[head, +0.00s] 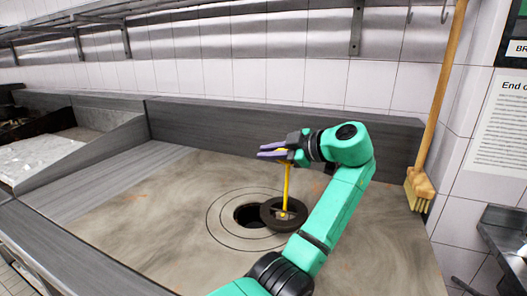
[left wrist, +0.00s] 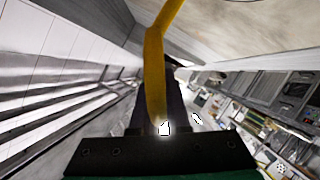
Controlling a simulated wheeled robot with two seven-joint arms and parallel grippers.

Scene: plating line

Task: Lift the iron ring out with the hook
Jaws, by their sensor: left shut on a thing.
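The iron ring (head: 270,222) is a dark, thick ring in the head view, just right of the round dark hole (head: 250,214) in the grey worktop. I cannot tell whether it touches the worktop or hangs just above it. The yellow hook (head: 287,183) stands nearly upright, its lower end inside the ring's opening; how its tip engages the ring is unclear. My left gripper (head: 270,151), with purple fingers, is shut on the hook's upper end. In the left wrist view the hook (left wrist: 155,60) runs up from between the fingers. My right gripper is not in view.
Thin circles are marked around the hole on the worktop (head: 140,215). A low grey back wall (head: 220,125) runs behind it. A wooden-handled brush (head: 420,185) leans at the right. A metal tray (head: 45,155) lies at the left. The left part of the worktop is clear.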

